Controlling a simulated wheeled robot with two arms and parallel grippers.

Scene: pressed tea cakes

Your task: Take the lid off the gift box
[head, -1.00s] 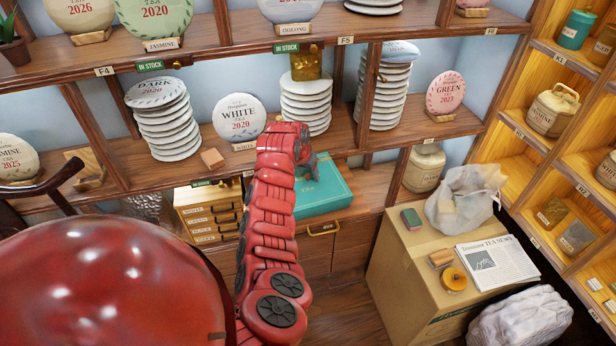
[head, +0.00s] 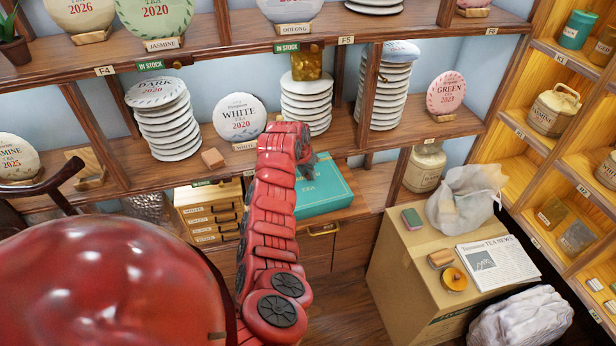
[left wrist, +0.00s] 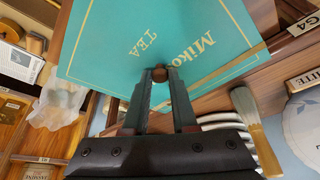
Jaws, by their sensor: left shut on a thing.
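The gift box (head: 328,206) is teal and stands on the lower wooden ledge, partly hidden behind my left arm in the head view. Its lid (head: 332,182) looks seated on it. In the left wrist view the teal lid (left wrist: 120,50) fills the upper middle, with gold "Miko TEA" lettering and a gold line. My left gripper (head: 306,160) is over the lid. In the left wrist view its fingers (left wrist: 159,78) are shut on a small brown knob (left wrist: 160,73) on the lid. My right gripper is not in view.
Shelves (head: 340,135) with stacked tea cakes are just above and behind the gift box. A small drawer cabinet (head: 210,212) stands left of it. A cardboard box (head: 400,270) with a newspaper (head: 492,262) and a plastic bag (head: 464,197) is at the right.

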